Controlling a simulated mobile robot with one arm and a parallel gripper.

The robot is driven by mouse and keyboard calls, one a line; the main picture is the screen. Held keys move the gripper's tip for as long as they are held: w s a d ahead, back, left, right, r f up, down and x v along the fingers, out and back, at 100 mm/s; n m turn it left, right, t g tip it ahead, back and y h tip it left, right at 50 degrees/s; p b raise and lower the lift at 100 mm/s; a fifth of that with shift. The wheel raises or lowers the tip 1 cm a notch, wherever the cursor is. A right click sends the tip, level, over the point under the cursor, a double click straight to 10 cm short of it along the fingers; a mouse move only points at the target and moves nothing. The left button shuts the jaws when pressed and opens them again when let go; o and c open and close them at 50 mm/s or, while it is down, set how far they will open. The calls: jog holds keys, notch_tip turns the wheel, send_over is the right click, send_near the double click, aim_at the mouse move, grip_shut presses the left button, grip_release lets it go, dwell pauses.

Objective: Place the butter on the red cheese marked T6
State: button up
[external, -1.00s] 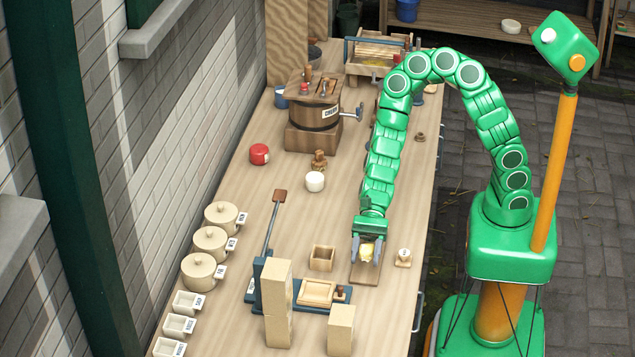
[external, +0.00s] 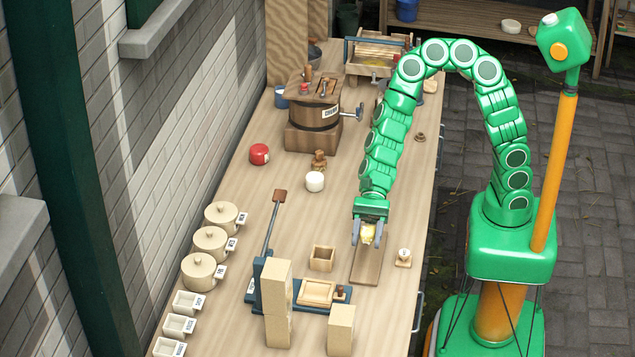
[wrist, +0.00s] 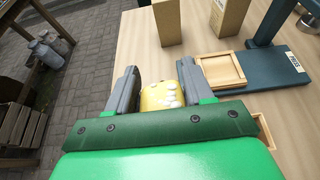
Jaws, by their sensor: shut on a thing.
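My gripper (external: 367,234) is shut on the pale yellow butter (external: 367,232) and holds it above a small brown wooden board (external: 366,268). In the wrist view the butter (wrist: 160,97) sits between the two grey fingers of my gripper (wrist: 157,92). A red round cheese (external: 259,153) lies on the counter at the back left, well away from my gripper. I cannot read a T6 mark on it. It does not show in the wrist view.
A white round cheese (external: 315,181) and a small brown figure (external: 319,160) stand right of the red one. A wooden churn (external: 315,115) is behind. Lidded pots (external: 204,271) line the wall.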

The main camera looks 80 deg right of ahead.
notch_tip(320, 180, up, 16)
jog(key=w+d+m+t+h, duration=0.15)
jog(key=w+m+t, duration=0.25)
jog(key=w, duration=0.5)
jog(key=w+d+m+t+h, duration=0.1)
jog(key=w+d+m+t, duration=0.25)
jog(key=w, duration=0.55)
jog(key=w+d+r+m+t+h, duration=0.2)
jog(key=w+d+m+t+h, duration=0.4)
jog(key=w+d, duration=0.7)
jog(key=w+d+m+h, duration=0.2)
jog(key=d+m+h, duration=0.25)
jog(key=d, duration=0.25)
jog(key=w+d+m+h, duration=0.35)
jog(key=d+h, duration=0.25)
jog(key=d, duration=0.2)
jog(key=s+d+f+m+g+h, duration=0.1)
jog(key=s+d+m+g+h, duration=0.35)
jog(key=d, duration=0.25)
jog(key=s+d+f+m+g+h, duration=0.1)
jog(key=s+d+m+g+h, duration=0.3)
jog(key=d, duration=0.4)
jog(key=m+y, duration=0.1)
jog(key=m, duration=0.1)
send_over(258, 145)
jog(key=shift+f, duration=12.15)
